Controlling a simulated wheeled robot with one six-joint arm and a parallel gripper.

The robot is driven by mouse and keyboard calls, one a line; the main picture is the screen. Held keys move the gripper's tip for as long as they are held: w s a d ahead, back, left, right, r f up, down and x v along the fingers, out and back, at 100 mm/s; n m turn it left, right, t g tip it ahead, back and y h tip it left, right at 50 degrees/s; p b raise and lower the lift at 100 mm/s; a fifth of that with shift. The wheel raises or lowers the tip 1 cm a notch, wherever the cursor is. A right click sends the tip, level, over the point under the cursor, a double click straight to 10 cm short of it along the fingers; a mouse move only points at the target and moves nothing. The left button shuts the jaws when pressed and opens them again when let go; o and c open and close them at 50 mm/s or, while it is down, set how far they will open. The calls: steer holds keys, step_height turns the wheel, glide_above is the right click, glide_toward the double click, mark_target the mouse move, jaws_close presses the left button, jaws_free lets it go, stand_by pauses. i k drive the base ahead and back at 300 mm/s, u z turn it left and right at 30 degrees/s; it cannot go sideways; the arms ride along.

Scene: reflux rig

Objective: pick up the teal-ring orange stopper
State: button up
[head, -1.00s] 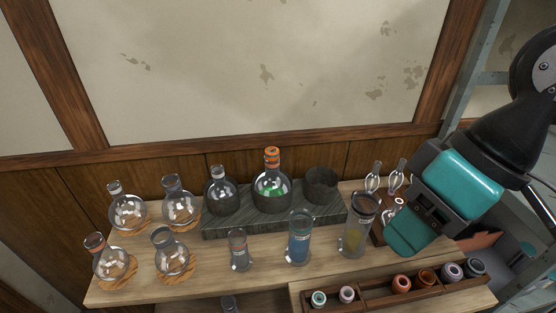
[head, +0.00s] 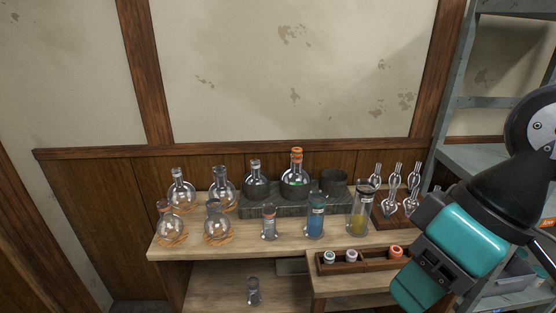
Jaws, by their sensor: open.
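Several stoppers stand in a wooden tray (head: 342,268) at the front right of the bench. One shows orange (head: 396,252), beside my gripper in the picture; I cannot make out a teal ring on it. To its left are a pinkish stopper (head: 351,256) and a pale teal one (head: 329,257). Another orange banded piece (head: 297,153) sits in the neck of the middle round flask (head: 295,182); its ring colours are too small to tell. My gripper (head: 416,289) is open and empty at the lower right, hiding the tray's right end.
Round flasks on cork rings (head: 218,240) stand at the left. Three cylinders, one with blue liquid (head: 315,217), stand in front of a dark stone block (head: 262,211). A glassware rack (head: 392,215) is at the right. A metal shelf (head: 448,90) stands behind my arm.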

mark_target(297, 151)
steer(key=u, duration=0.5)
steer(key=i, duration=1)
